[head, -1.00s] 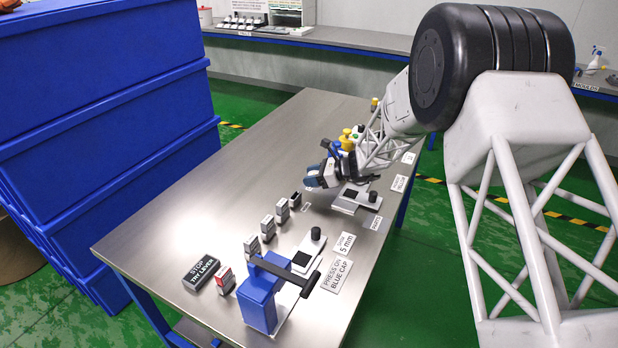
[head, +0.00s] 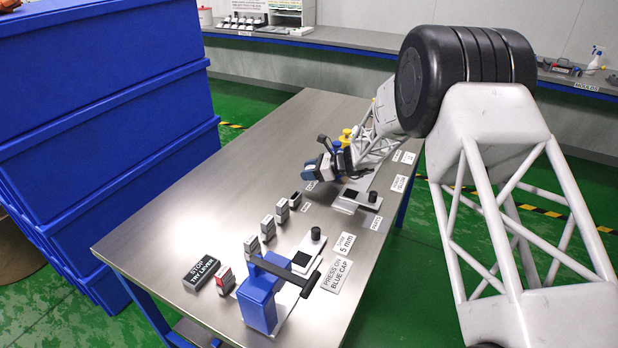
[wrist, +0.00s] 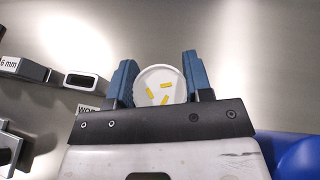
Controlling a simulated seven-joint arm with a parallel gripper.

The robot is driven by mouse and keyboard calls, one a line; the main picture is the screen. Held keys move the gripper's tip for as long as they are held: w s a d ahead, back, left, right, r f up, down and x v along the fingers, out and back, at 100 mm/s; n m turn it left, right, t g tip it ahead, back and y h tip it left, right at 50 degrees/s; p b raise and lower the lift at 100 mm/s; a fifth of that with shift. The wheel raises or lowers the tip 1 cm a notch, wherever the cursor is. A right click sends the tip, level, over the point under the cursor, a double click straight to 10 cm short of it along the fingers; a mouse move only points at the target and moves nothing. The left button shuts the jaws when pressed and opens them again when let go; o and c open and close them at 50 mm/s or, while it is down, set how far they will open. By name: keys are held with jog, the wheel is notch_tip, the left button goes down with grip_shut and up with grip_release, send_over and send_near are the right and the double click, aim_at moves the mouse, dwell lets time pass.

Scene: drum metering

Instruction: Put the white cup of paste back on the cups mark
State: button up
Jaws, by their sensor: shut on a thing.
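My gripper (head: 312,171) is over the far half of the steel table. In the wrist view, its blue fingers (wrist: 160,82) stand on either side of a round white cup (wrist: 150,76) and are shut on it. Several short yellow pieces show on the cup's pale face. The cup cannot be made out in the head view. Small white labels lie on the table, one under the gripper (head: 311,185) and one nearer (head: 306,206). Their print is too small to read, so I cannot tell which is the cups mark.
Small grey boxes (head: 282,211) stand in a row left of middle. A flat device with a black knob (head: 372,197) stands right of the gripper. A blue lever press (head: 258,300) is at the near end. The table's left side (head: 230,185) is bare.

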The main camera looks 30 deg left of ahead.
jog(key=shift+f, duration=1.4)
jog(key=o, duration=1)
jog(key=shift+f, duration=0.1)
jog(key=v, duration=1.2)
jog(key=shift+d, duration=0.1)
